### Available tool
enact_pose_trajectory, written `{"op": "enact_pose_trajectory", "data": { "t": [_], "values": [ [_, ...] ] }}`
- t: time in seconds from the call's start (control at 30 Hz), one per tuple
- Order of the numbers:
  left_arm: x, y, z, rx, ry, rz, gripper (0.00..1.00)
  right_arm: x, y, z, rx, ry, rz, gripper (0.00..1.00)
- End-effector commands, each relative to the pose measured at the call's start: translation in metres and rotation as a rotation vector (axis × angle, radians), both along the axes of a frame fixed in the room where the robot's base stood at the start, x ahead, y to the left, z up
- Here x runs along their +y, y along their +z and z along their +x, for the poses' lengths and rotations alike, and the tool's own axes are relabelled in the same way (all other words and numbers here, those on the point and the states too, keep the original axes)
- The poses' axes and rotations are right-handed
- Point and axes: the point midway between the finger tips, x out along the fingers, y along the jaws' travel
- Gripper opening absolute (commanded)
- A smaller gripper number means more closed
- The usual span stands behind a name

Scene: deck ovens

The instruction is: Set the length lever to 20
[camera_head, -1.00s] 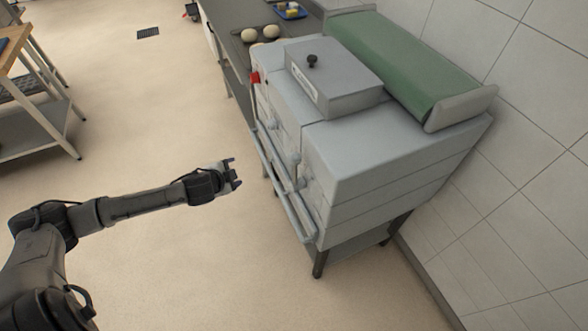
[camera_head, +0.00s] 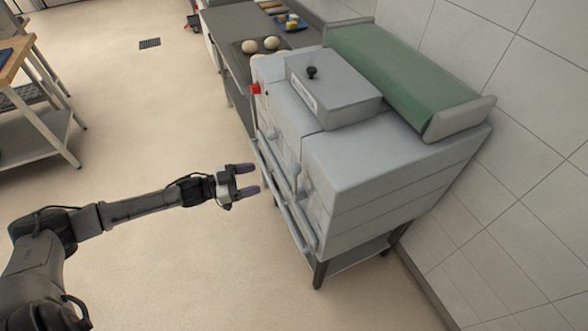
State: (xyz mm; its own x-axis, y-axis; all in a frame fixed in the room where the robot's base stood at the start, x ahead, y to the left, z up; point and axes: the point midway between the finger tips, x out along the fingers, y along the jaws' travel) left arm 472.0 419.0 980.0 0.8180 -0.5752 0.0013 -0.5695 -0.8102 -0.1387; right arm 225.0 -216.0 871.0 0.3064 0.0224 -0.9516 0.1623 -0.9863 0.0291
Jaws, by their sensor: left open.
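The grey machine (camera_head: 390,165) stands against the tiled wall, with a green belt on top. Lever-like handles show on its front side; one with a light knob (camera_head: 295,170) stands up near the middle of that side. I cannot tell which one is the length lever, and no scale numbers can be read. My left gripper (camera_head: 252,179) is open and empty, to the left of the machine's front, its fingers pointing right toward the lever and apart from it. My right gripper is not in view.
A long rail (camera_head: 285,205) runs along the machine's front. A red button (camera_head: 256,88) sits at its far corner. A black knob (camera_head: 312,72) tops the grey box. Dough balls (camera_head: 271,43) and a blue tray (camera_head: 290,24) lie behind.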

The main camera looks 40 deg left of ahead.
Motion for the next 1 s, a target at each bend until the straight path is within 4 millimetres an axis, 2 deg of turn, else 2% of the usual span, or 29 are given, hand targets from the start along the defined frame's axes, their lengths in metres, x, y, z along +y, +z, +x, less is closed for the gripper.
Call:
{"op": "enact_pose_trajectory", "data": {
  "t": [0.6, 1.0],
  "values": [
    [-0.05, 0.001, 0.072, -0.004, 0.002, 0.002, 0.67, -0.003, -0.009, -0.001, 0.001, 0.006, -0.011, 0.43],
    [-0.071, 0.0, 0.102, 0.0, 0.002, 0.003, 0.67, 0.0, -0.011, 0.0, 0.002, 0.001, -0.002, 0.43]
  ]
}}
